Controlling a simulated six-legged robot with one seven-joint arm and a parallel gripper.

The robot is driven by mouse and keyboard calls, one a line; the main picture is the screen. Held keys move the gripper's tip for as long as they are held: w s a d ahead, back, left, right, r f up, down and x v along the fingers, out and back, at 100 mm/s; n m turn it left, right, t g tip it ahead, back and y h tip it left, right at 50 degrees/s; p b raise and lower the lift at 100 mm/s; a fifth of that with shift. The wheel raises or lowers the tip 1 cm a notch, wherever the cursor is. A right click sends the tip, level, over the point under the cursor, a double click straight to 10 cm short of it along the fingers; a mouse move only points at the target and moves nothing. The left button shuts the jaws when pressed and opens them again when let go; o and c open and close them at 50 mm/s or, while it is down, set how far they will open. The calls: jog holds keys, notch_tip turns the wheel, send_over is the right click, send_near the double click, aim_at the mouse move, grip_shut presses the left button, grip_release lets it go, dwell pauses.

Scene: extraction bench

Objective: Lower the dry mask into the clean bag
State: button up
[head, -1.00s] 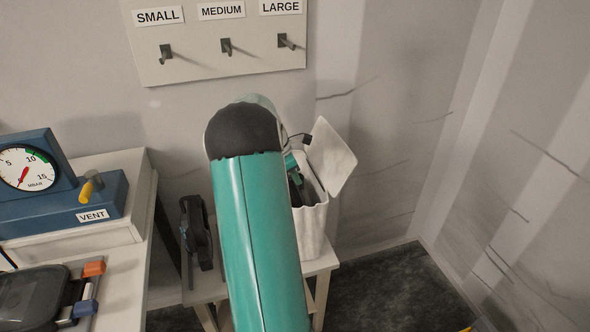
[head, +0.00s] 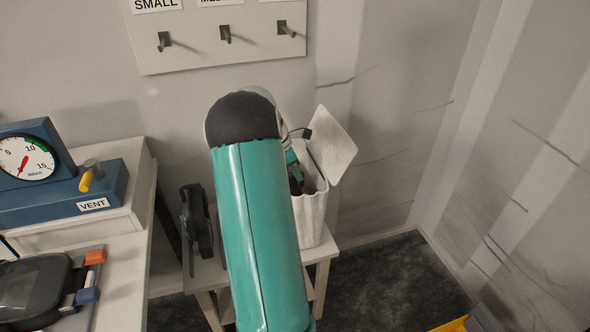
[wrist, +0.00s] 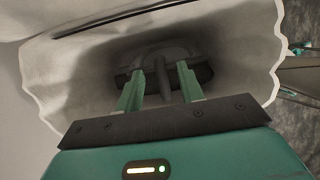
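The clean bag (head: 310,222) is white with a wavy rim and stands open on a small stool, its flap (head: 331,146) raised at the right. In the wrist view I look down into the bag (wrist: 256,62). The dark mask (wrist: 203,74) lies low inside it, with a narrow upright part between my fingers. My gripper (wrist: 160,72) reaches into the bag with its two green fingers apart, one each side of that part, with gaps showing. In the head view my arm hides much of the bag's left side and most of the gripper.
A dark object (head: 196,222) stands on the stool left of the bag. At left is a bench with a gauge (head: 26,157), a blue VENT box (head: 70,196) and a dark case (head: 35,290). A board with pegs (head: 224,34) hangs behind. Something yellow (head: 452,325) shows at lower right.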

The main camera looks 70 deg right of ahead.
jog(key=v, duration=1.3)
jog(key=shift+w+r, duration=0.15)
jog(key=shift+r, duration=0.2)
jog(key=shift+a, duration=0.1)
